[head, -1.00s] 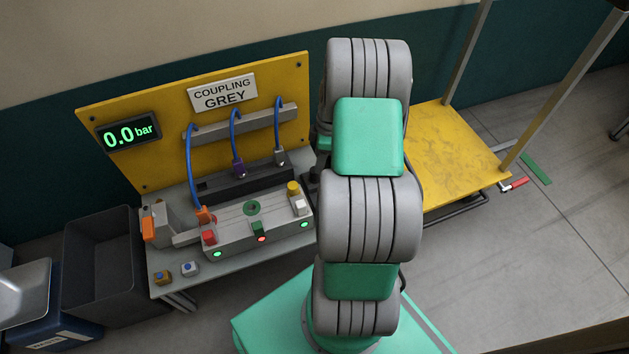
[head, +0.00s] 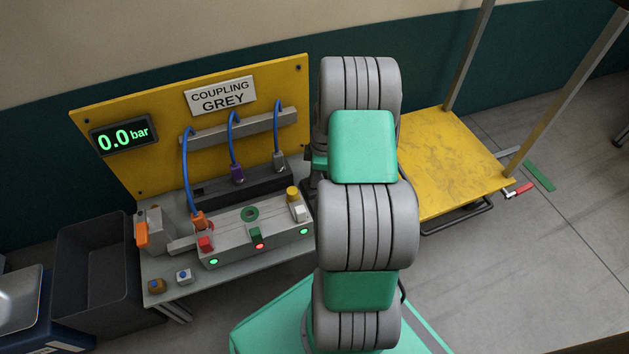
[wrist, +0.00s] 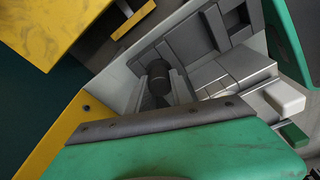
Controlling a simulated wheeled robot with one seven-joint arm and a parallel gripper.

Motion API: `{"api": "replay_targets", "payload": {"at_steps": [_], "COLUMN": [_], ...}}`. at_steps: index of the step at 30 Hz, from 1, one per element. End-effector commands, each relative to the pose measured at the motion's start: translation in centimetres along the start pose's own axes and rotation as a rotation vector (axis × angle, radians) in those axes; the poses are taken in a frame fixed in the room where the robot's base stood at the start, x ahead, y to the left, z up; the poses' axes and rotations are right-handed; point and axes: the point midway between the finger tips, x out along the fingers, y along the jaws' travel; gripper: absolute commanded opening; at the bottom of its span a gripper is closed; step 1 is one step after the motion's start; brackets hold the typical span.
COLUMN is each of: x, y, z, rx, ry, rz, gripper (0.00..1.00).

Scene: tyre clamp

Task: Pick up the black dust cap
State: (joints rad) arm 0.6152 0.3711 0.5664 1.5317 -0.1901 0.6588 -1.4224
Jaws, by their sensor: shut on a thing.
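The black dust cap (wrist: 158,70) is a short dark cylinder in the middle of the wrist view. My gripper (wrist: 160,88) has its grey fingers on both sides of the cap and is shut on it. The cap's lower end is partly hidden, and I cannot tell whether it touches the bench surface. In the head view my arm hides the cap and most of the gripper, at the right end of the grey bench.
A grey fixture block (head: 250,238) with coloured buttons and lamps stands on the bench, under a yellow panel (head: 150,175) with blue hoses. A grey bin (head: 100,250) stands left. A yellow-topped table (head: 450,160) with posts stands right of my arm.

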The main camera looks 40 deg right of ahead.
Motion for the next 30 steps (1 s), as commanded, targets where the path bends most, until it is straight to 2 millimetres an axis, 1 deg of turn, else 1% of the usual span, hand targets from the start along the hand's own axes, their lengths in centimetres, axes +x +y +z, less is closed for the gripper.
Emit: {"api": "replay_targets", "payload": {"at_steps": [1, 8, 20, 23, 26, 28, 30], "x": [0.0, 0.0, -0.2, -0.8, -2.2, -3.7, -5.0], "y": [0.0, 0.0, 0.0, 0.0, 0.1, 0.1, -0.8], "z": [0.0, 0.0, 0.0, -0.1, -0.3, -0.5, -0.1], "rx": [0.0, 0.0, 0.0, 0.0, 0.0, 0.0, 0.003], "ry": [0.0, 0.0, 0.0, 0.0, 0.0, 0.0, 0.0], "rz": [0.0, 0.0, 0.0, 0.001, 0.002, 0.002, 0.002], "gripper": [0.19, 0.0, 0.0, 0.0, 0.0, 0.0, 0.0]}}
